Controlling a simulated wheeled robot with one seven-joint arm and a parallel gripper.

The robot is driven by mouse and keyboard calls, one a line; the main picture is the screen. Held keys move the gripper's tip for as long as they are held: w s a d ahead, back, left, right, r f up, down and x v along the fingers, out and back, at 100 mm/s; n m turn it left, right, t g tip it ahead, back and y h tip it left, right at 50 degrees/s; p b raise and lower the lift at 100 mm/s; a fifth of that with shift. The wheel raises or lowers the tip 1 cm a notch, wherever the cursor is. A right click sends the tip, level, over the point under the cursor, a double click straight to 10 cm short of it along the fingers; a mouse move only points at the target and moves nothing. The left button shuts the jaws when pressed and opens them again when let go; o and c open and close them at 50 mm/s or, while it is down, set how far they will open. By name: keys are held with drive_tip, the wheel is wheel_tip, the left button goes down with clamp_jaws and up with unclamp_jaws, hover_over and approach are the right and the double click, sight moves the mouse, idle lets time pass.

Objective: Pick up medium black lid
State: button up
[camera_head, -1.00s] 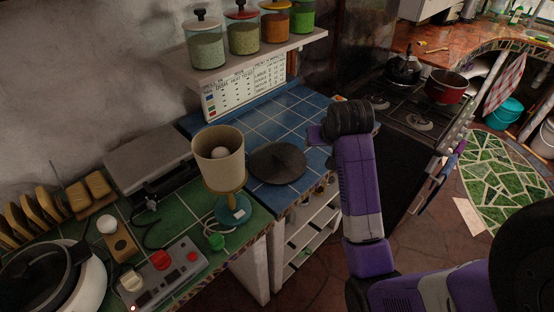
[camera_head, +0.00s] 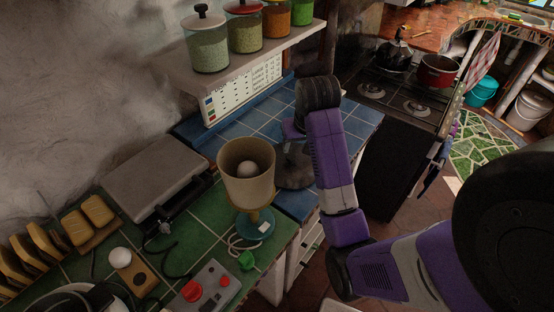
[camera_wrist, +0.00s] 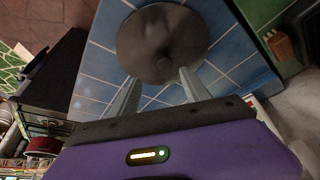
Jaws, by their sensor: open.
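The black lid (camera_head: 292,172) is a dark round disc lying on the blue-tiled counter, partly hidden behind my arm in the head view. In the wrist view the lid (camera_wrist: 160,40) lies flat just beyond my fingers, with a small knob near its centre. My gripper (camera_wrist: 158,78) is open and empty. In the head view my wrist hides most of the gripper.
A beige lamp (camera_head: 247,172) stands close to the left of the lid. A shelf (camera_head: 245,62) with several jars hangs above the counter. A stove (camera_head: 400,98) is to the right. Blue tiles (camera_head: 262,122) behind the lid are clear.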

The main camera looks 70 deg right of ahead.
sight(291, 156)
drive_tip(key=shift+w+p+x, duration=0.15)
drive_tip(key=shift+p+x, duration=0.1)
drive_tip(key=shift+x, duration=1.05)
drive_tip(key=shift+w+p+x, duration=0.15)
drive_tip(key=shift+p+x, duration=0.15)
drive_tip(key=shift+x, duration=1.05)
drive_tip(key=shift+w+p+x, duration=0.2)
drive_tip(key=shift+p+x, duration=0.05)
drive_tip(key=shift+x, duration=1.05)
drive_tip(key=shift+a, duration=0.2)
drive_tip(key=shift+c, duration=0.2)
clamp_jaws()
drive_tip(key=shift+r, duration=0.1)
